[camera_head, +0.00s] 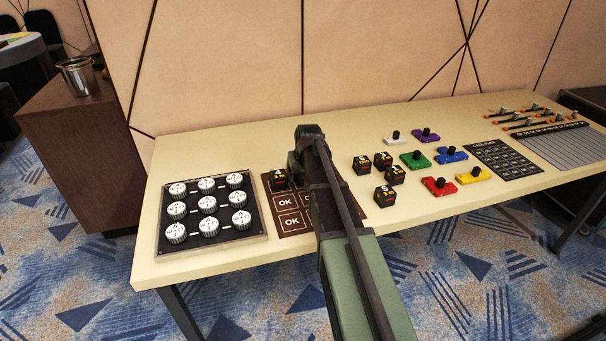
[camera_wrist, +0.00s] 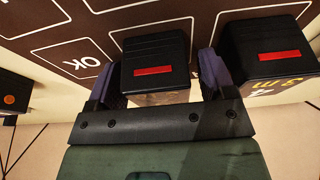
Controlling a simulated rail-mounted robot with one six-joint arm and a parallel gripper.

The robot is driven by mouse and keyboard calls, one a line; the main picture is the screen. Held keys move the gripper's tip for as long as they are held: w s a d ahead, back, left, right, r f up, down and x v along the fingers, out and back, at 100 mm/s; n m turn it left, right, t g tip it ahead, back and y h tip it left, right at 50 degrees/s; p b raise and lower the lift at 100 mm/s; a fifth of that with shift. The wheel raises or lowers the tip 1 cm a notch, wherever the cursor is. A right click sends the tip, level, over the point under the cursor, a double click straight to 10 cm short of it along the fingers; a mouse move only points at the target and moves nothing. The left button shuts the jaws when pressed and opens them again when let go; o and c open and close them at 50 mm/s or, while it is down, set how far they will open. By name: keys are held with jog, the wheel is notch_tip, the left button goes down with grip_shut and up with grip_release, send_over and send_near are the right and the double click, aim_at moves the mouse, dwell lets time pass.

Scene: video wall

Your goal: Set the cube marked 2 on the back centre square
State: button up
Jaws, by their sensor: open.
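My gripper (camera_wrist: 160,78) is open, with its dark purple fingers on either side of a black cube (camera_wrist: 153,50) bearing a red bar. This cube appears to be in the back row of the brown mat (camera_head: 290,223), but I cannot read its number or tell whether the fingers touch it. A cube marked 4 (camera_head: 280,179) sits on the mat's back left square; a neighbouring cube (camera_wrist: 268,50) is beside my gripper in the wrist view. In the head view, my arm hides the gripper tips and the back centre square.
Several black cubes (camera_head: 383,160) stand right of the mat. A tray of white knobs (camera_head: 208,238) lies to the left. Coloured blocks with black knobs (camera_head: 440,186) and a dark printed card (camera_head: 503,158) are farther right. A wall runs behind the table.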

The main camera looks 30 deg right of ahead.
jog(key=d+p+v, duration=0.1)
jog(key=p+v, duration=1.1)
jog(key=v, duration=0.1)
jog(key=s+a+f+n+g, duration=0.1)
jog(key=s+a+n+g, duration=0.1)
jog(key=s+a, duration=1.8)
jog(key=shift+s+a+f+g+y, duration=0.2)
jog(key=shift+s+a+g+y, duration=0.1)
jog(key=shift+s+g, duration=0.35)
